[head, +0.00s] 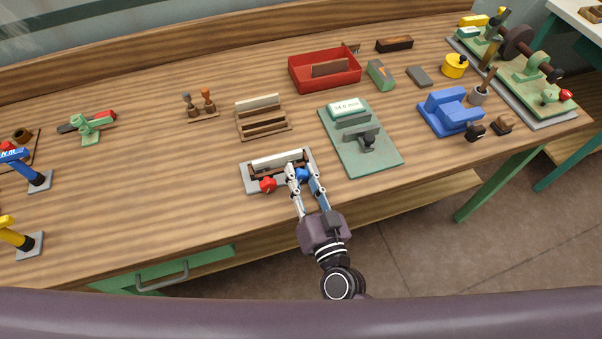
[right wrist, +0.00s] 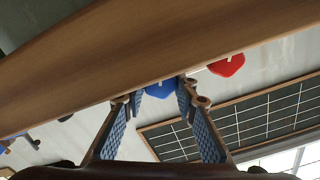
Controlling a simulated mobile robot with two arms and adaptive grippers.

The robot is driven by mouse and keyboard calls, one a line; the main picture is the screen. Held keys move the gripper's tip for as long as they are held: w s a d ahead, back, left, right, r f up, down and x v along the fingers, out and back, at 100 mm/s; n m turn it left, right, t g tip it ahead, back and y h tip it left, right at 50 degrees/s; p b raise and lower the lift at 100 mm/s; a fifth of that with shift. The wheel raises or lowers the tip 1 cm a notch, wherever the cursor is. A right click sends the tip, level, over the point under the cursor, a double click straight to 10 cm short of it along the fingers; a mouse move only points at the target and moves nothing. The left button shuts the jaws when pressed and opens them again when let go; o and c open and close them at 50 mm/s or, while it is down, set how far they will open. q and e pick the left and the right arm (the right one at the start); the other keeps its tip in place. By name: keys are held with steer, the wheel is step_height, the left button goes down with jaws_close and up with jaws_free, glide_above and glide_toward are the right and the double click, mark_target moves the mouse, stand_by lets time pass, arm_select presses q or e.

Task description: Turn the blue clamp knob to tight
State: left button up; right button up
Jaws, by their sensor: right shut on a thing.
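The clamp fixture (head: 250,183) has a grey base with a pale bar and dark brown parts, and lies near the front edge of the bench. On its front side are a red knob (head: 267,185) and the blue clamp knob (head: 302,175). My right gripper (head: 302,178) reaches in from the front and is shut on the blue knob. In the right wrist view the blue knob (right wrist: 160,89) sits between the two fingertips, and the red knob (right wrist: 227,65) is beside them, apart. The fingers partly hide the blue knob; its setting cannot be read. My left gripper is out of view.
A green plate (head: 385,160) with a display block stands close to the right of the fixture. A wooden rack (head: 263,130) stands behind it, and a red tray (head: 350,80) farther back. The bench top to the left of the fixture is mostly clear.

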steer(key=o, duration=0.9)
steer(key=shift+n, duration=0.3)
